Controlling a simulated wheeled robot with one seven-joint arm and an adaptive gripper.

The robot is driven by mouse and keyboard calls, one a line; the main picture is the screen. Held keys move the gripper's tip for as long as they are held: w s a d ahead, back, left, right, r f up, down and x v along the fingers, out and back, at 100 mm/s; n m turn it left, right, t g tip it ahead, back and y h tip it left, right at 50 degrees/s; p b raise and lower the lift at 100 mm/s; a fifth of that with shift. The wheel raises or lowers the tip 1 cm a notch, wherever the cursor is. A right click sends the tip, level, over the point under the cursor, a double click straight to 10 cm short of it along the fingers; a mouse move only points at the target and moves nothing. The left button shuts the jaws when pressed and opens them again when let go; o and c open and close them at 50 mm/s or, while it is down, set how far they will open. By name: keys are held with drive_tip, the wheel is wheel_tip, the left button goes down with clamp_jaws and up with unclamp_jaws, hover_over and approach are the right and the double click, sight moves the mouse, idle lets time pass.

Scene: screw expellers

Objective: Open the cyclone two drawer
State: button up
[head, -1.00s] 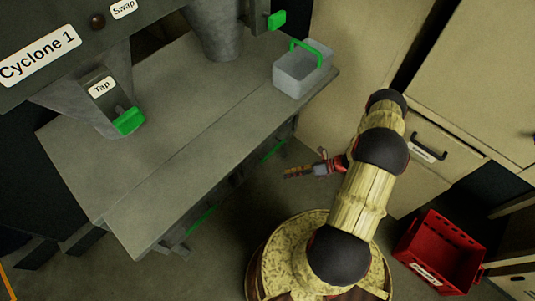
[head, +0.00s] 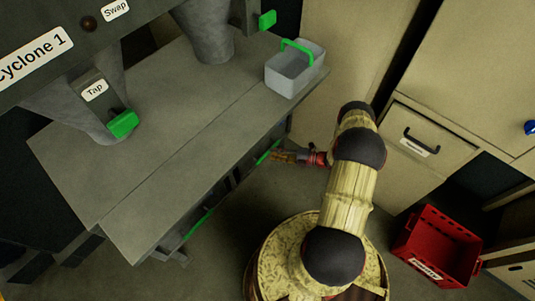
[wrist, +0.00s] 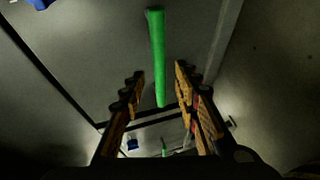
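Under the grey bench edge in the head view are two long green drawer handles. The right one (head: 268,150) is at the tip of my gripper (head: 276,156); the left one (head: 200,222) is further along, nearer the camera. No cyclone two label is in view. In the wrist view a green handle (wrist: 157,55) runs lengthwise from above into the gap between the fingers of my gripper (wrist: 157,78). The fingers are spread apart with space on both sides of the handle. Contact with it cannot be told.
The grey bench (head: 150,150) carries a grey bin (head: 294,72) with a green handle at its far right. A "Cyclone 1" machine with a green tap (head: 123,124) stands left. Cream cabinets (head: 428,145) and a red crate (head: 438,247) are to the right. Open floor lies before the drawers.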

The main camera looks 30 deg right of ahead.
sight(268, 152)
drive_tip(key=shift+b+x, duration=0.5)
drive_tip(key=shift+x, duration=1.75)
drive_tip(key=c, duration=0.7)
clamp_jaws()
